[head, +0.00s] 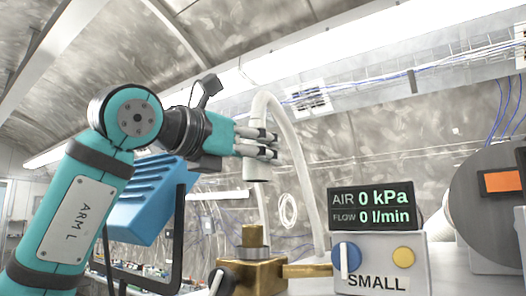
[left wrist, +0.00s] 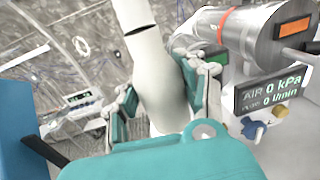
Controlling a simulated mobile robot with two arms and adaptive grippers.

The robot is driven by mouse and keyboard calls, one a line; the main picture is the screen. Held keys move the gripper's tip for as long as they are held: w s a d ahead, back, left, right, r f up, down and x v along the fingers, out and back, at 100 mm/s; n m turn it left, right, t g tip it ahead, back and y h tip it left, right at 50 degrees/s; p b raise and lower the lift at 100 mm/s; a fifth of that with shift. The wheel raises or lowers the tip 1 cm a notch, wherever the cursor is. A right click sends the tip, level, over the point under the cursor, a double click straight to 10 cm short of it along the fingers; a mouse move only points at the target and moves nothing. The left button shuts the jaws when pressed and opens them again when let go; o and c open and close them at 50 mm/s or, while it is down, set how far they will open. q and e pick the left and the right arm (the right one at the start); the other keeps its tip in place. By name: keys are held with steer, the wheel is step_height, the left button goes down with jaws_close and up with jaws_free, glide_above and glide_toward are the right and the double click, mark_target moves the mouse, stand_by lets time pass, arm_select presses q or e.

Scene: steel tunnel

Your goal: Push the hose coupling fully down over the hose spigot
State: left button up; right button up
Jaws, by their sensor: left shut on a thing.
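The hose coupling (head: 257,172) is a pale grey cylinder at the lower end of a white hose (head: 290,135) that arches up and over. My left gripper (head: 262,145) is shut on the coupling, with the coupling's lower end sticking out below the fingers. The brass hose spigot (head: 252,236) stands upright on a brass block (head: 262,275). The coupling is above the spigot, apart from it, with a clear gap between. In the left wrist view the pale coupling (left wrist: 155,75) sits between both fingers (left wrist: 165,95); the spigot is not visible there. My right gripper is not in view.
A grey box (head: 375,265) marked SMALL, with a blue knob and yellow button, stands right of the block. The display (head: 375,208) above reads 0 kPa and 0 l/min. A large grey cylinder (head: 480,200) is at the far right. A blue case (head: 145,200) is behind my arm.

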mark_target(246, 176)
arm_select(q)
steer(key=shift+a+r, duration=0.1)
steer(key=shift+a, duration=0.25)
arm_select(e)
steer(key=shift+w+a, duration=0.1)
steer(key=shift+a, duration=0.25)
arm_select(q)
steer(key=shift+s, duration=0.1)
step_height(246, 176, down, 4)
steer(key=b, duration=0.4)
steer(key=shift+f, duration=0.2)
steer(key=shift+f+b, duration=0.65)
steer(key=shift+b, duration=0.05)
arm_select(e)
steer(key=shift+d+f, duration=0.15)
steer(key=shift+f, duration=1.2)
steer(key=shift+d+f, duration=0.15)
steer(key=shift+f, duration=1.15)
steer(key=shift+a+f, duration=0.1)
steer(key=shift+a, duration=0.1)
arm_select(q)
steer(key=shift+f+b, duration=1.45)
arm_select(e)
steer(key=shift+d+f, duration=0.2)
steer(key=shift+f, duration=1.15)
arm_select(q)
steer(key=shift+f+b, duration=1.45)
steer(key=shift+f, duration=0.1)
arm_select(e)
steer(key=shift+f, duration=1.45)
